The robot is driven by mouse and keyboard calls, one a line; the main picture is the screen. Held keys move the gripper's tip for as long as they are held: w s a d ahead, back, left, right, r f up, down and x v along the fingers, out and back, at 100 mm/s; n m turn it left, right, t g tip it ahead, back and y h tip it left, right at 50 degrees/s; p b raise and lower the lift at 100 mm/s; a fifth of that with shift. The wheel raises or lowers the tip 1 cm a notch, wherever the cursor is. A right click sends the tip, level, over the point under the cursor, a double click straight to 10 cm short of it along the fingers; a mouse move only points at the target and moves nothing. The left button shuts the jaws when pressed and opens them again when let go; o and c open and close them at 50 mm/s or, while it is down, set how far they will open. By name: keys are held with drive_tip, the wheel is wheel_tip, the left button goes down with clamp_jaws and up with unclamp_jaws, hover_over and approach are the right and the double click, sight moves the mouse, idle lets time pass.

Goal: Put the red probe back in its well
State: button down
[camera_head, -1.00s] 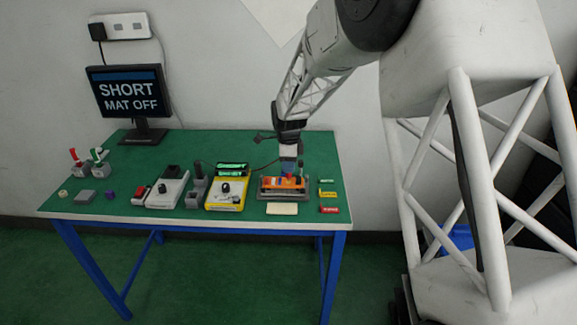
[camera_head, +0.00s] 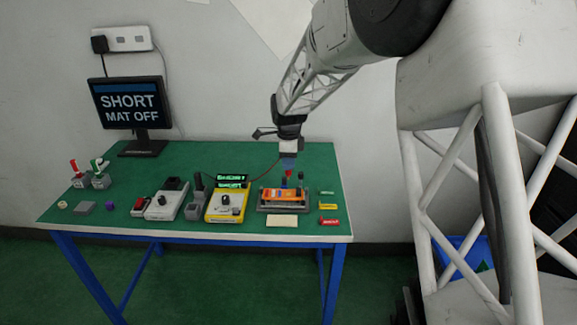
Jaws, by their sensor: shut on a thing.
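My gripper (camera_head: 289,163) is above the orange board at the right of the table. It is shut on the red probe (camera_head: 289,174), a small red piece showing just below the fingers. The probe looks roughly upright over the board, and I cannot tell whether its tip touches anything. A thin dark red cable runs from near the yellow meter (camera_head: 226,206) up towards the gripper. A grey holder (camera_head: 193,211) with a dark upright piece stands just left of the meter. The probe's well is too small to make out there.
The orange board (camera_head: 277,194) sits in a grey frame with small dark posts. A white device (camera_head: 167,200), small levers (camera_head: 101,180) and loose blocks (camera_head: 84,208) are to the left. A monitor (camera_head: 131,103) reads "SHORT MAT OFF". The back middle of the table is clear.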

drive_tip(key=shift+r, duration=0.3)
idle(0.4)
